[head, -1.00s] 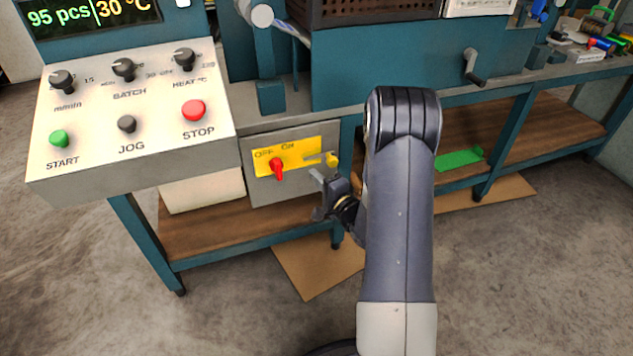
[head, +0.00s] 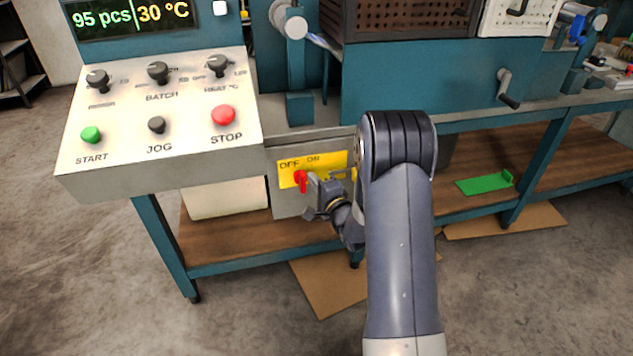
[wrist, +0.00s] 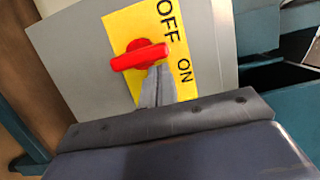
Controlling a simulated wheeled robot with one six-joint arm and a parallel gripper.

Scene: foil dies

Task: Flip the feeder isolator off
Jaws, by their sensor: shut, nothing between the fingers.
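The feeder isolator is a grey box with a yellow plate (head: 330,162) marked OFF and ON, below the control panel. Its red handle (head: 301,180) hangs about upright under the labels. In the wrist view the red handle (wrist: 138,57) lies across the yellow plate (wrist: 120,25). My gripper (head: 313,181) is just right of the handle, in front of the plate. Its fingers (wrist: 159,70) are shut and empty, with the tips close against the handle's side. I cannot tell whether they touch it. My gripper hides part of the plate.
The sloping control panel (head: 160,125) with knobs and START, JOG and STOP buttons overhangs to the upper left. A teal bench with a wooden lower shelf (head: 235,240) runs behind. A crank handle (head: 507,88) sticks out at the right.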

